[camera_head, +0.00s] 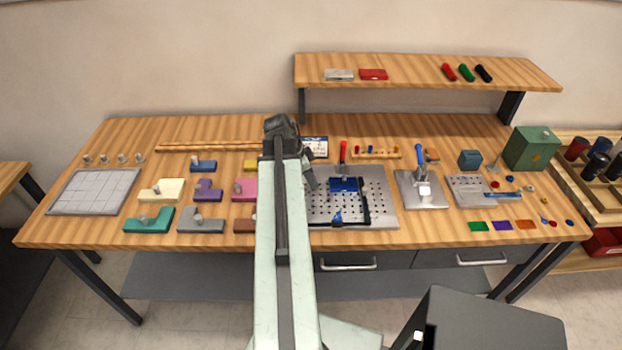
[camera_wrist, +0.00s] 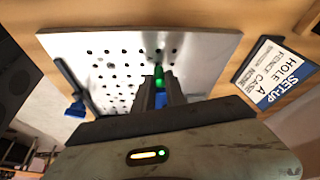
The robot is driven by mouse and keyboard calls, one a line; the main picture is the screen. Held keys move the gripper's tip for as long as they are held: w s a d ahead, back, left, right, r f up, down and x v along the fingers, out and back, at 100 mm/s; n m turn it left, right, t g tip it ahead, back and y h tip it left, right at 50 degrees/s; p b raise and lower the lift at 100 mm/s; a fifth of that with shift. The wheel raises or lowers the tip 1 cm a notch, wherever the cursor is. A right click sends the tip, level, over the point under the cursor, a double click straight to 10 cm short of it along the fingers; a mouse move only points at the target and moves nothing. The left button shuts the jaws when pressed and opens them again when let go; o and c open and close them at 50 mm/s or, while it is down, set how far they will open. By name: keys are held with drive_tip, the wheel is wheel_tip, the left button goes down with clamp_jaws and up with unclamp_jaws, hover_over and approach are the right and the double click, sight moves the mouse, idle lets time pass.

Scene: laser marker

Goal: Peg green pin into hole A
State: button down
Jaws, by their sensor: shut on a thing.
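The green pin (camera_wrist: 158,73) stands between my fingertips in the wrist view. My gripper (camera_wrist: 160,88) is shut on it, over the perforated metal plate (camera_wrist: 205,48). I cannot tell whether the pin's lower end is in a hole or above one. In the head view the plate (camera_head: 384,190) lies right of my arm, which hides its left edge. The pin cannot be made out there. A set-up card (camera_wrist: 268,72) beside the plate names hole A; it also shows in the head view (camera_head: 315,146).
A dark bar with a blue knob (camera_wrist: 76,108) sits on the plate. A red-handled clamp (camera_head: 343,154) and a small wooden rack (camera_head: 376,152) stand behind it. A blue-handled press (camera_head: 421,178) is to the right. Coloured blocks fill the table's left.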

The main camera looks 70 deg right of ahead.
drive_tip(key=shift+f+b, duration=0.6)
drive_tip(key=c, duration=1.3)
unclamp_jaws()
drive_tip(key=p+v, duration=0.7)
drive_tip(key=v, duration=0.1)
drive_tip(key=shift+s, duration=0.1)
